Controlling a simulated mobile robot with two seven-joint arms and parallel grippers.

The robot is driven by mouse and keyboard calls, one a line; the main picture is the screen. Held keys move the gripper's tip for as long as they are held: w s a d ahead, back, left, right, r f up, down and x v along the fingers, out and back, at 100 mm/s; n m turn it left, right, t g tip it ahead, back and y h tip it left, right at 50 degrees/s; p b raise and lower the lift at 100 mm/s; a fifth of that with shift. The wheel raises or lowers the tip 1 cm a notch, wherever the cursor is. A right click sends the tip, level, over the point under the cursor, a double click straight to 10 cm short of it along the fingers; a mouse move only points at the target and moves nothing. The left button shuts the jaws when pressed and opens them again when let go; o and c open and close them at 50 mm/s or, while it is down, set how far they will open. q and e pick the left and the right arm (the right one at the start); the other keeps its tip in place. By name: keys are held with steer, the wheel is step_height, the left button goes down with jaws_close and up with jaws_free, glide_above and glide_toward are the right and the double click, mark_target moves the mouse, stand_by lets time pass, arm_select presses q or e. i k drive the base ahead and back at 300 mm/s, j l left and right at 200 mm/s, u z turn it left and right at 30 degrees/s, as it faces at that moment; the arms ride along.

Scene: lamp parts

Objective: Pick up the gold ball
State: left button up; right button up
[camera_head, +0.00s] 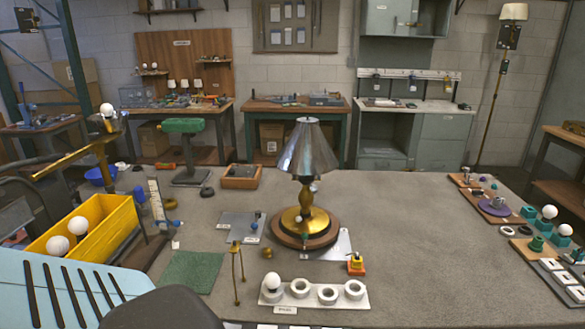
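A small gold ball (267,253) sits on the grey table (400,215), just front-left of the lamp's round wooden base (330,237). It is apart from the base and looks small at this distance. The lamp has a silver metal shade (306,150) and a gold stem (306,196). Neither of my grippers shows in this view, so I cannot see what they hold.
A thin brass stand (239,275) stands left of the ball. A white rack (325,304) with rings and a white bulb lies in front. A green mat (190,271) and yellow bin (107,240) lie left. Clear table lies right of the lamp.

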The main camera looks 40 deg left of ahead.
mark_target(267, 251)
steer(key=u, duration=1.6)
